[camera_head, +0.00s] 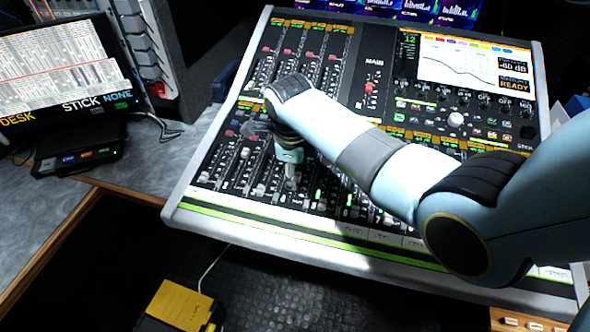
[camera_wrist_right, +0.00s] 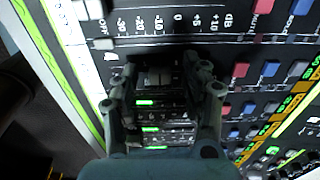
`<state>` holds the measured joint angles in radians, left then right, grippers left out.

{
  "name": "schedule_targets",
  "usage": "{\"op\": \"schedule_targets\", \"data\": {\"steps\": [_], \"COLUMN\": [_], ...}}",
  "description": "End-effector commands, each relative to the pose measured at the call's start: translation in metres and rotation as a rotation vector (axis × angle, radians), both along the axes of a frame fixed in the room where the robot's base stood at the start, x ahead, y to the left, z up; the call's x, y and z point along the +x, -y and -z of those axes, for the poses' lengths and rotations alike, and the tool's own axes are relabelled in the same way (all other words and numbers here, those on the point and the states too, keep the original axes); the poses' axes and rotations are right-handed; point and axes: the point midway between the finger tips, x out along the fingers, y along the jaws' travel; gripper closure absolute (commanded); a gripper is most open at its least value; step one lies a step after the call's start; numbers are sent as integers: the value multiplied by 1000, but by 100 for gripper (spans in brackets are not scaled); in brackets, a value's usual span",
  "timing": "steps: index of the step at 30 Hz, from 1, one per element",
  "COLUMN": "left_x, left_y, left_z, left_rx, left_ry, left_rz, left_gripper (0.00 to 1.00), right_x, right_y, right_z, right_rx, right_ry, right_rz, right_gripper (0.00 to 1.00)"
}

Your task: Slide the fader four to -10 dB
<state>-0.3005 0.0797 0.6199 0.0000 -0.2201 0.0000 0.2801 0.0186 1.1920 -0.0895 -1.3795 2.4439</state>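The mixing console (camera_head: 190,212) fills the middle of the head view, with rows of fader strips. My right gripper (camera_head: 289,178) reaches down over the lower fader bank near the console's front edge. In the right wrist view my right gripper (camera_wrist_right: 163,68) has its two fingers apart. A grey fader cap (camera_wrist_right: 155,77) shows between them, nearer the left finger; I cannot tell whether it touches. Which fader number it is cannot be read. A dB scale (camera_wrist_right: 177,18) is printed on a strip above the fingers in the wrist view. My left gripper is not in view.
Other fader caps (camera_head: 261,189) stand close beside the gripper. A red main fader (camera_head: 369,87) and a console screen (camera_head: 470,62) lie farther back. At left are a monitor (camera_head: 60,68) and a small black box (camera_head: 80,150). A yellow case (camera_head: 180,305) lies below the front edge.

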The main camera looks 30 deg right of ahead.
Motion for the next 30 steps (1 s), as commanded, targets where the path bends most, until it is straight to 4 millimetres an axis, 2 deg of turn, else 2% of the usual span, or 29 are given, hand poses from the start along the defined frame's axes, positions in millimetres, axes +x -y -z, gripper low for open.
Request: {"op": "schedule_targets", "data": {"steps": [5, 8, 21, 25, 30], "left_x": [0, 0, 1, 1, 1], "left_y": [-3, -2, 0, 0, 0], "left_z": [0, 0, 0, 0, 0], "left_rx": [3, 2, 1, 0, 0], "left_ry": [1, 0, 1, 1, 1], "left_rz": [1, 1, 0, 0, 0], "left_gripper": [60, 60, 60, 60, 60], "right_x": [0, 0, -8, -10, -11], "right_y": [0, -1, -10, -12, -13], "right_z": [-1, -9, -97, -112, -119], "right_rx": [0, 0, 1, 1, 1], "right_ry": [0, 3, 3, 2, -1], "right_rz": [0, 0, 0, 0, 0], "right_gripper": [54, 54, 54, 54, 54]}}
